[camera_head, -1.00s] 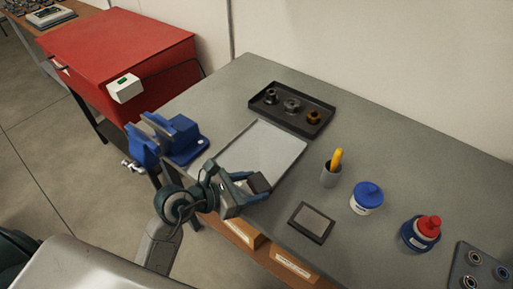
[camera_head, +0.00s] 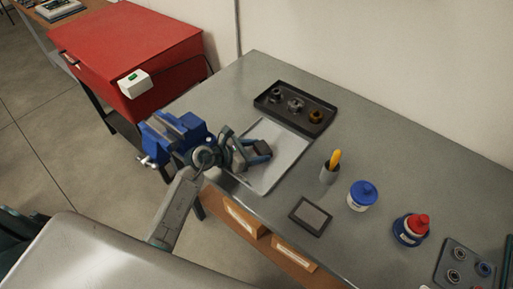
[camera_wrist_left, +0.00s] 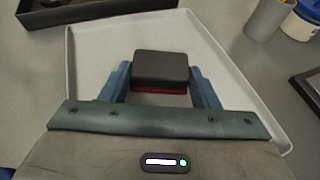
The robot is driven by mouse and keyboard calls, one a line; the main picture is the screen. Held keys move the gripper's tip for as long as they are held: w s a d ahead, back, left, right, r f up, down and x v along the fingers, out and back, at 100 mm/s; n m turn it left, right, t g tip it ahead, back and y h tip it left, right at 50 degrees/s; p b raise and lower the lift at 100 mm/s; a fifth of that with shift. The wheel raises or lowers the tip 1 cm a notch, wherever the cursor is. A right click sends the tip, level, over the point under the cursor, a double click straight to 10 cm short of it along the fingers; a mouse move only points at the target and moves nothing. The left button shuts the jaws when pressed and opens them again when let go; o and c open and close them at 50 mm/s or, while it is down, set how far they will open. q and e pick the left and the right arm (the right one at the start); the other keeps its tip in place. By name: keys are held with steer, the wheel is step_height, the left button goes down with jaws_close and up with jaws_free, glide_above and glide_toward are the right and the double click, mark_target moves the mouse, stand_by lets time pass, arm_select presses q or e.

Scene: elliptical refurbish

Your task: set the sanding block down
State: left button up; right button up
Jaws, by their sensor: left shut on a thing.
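The sanding block, dark on top with a red lower layer, shows in the left wrist view (camera_wrist_left: 161,70). It sits between the blue fingers of my left gripper (camera_wrist_left: 163,84), which is shut on it. In the head view my left gripper (camera_head: 262,151) is over the light grey tray (camera_head: 283,167), and the block is mostly hidden by the fingers. In the wrist view the block is over the tray too; I cannot tell whether it touches the tray surface. My right gripper is not in view.
A black tray (camera_head: 272,101) with several metal parts lies behind. The blue vise (camera_head: 172,136) stands close on the left.

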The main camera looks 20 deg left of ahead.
arm_select(q)
steer(key=shift+f, duration=0.25)
steer(key=o, duration=1)
